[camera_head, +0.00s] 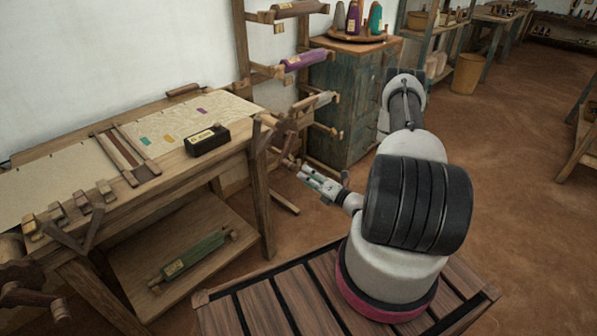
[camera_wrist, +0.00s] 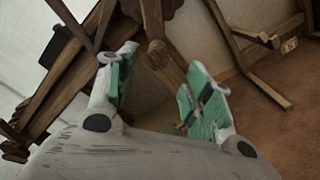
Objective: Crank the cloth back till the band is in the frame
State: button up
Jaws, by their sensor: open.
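The pale cloth (camera_head: 225,110) lies stretched along the loom's wooden top. Teal, orange and purple patches mark it right of the wooden frame (camera_head: 128,155), which lies across the cloth. I cannot tell which patch is the band; none shows inside the frame. A wooden crank (camera_head: 284,130) is at the loom's right end; wooden bars, seemingly its arm and handle (camera_wrist: 157,52), show in the wrist view. My gripper (camera_head: 308,174) is open near the crank's lower end. In the wrist view its green-padded fingers (camera_wrist: 163,82) stand apart at either side of the handle's end; contact is unclear.
A black box (camera_head: 206,141) sits on the loom's front edge. Another crank (camera_head: 30,288) is at the lower left. A green roll (camera_head: 195,254) lies on the lower shelf. A rack with rolls (camera_head: 303,60) and a cabinet (camera_head: 350,105) stand behind my gripper. Floor at right is clear.

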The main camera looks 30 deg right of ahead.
jog(key=shift+v, duration=1.4)
